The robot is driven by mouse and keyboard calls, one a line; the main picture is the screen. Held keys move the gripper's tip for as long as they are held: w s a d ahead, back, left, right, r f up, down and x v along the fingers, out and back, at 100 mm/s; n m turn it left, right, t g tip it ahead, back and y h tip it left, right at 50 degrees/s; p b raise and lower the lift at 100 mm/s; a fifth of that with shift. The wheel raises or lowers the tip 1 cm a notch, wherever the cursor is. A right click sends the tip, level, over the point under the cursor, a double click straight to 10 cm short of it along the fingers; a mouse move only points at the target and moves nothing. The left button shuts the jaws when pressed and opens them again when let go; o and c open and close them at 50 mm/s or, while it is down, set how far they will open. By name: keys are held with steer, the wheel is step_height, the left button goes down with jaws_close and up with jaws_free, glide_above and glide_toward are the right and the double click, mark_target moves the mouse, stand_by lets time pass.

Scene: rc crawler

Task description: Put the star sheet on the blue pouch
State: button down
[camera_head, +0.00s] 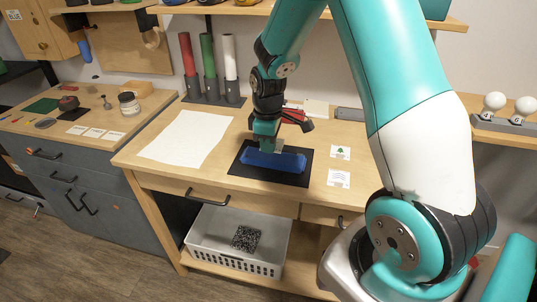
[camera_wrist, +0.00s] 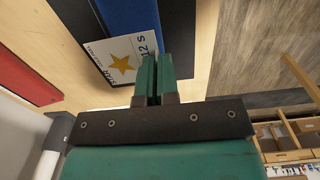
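The star sheet (camera_wrist: 118,58) is a white card with a gold star and the word STAR, seen in the wrist view right at my fingertips. My gripper (camera_wrist: 156,58) has its two fingers close together, and the sheet's edge appears pinched between them. The blue pouch (camera_head: 262,159) lies on a black mat (camera_head: 240,170) on the wooden table. It also shows behind the sheet in the wrist view (camera_wrist: 130,15). In the head view my gripper (camera_head: 268,143) is just above the pouch's back edge. Whether the sheet touches the pouch cannot be told.
A large white sheet (camera_head: 187,137) lies left of the mat. Two small picture cards (camera_head: 339,178) lie to the right. A red item (camera_head: 294,116) is behind my gripper, and coloured tubes (camera_head: 208,56) stand at the back. A grey basket (camera_head: 206,239) sits on the lower shelf.

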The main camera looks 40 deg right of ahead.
mark_target(269, 163)
steer(key=shift+f, duration=1.9)
steer(key=shift+f, duration=0.2)
steer(key=c, duration=1.4)
jaws_free()
steer(key=shift+r, duration=0.2)
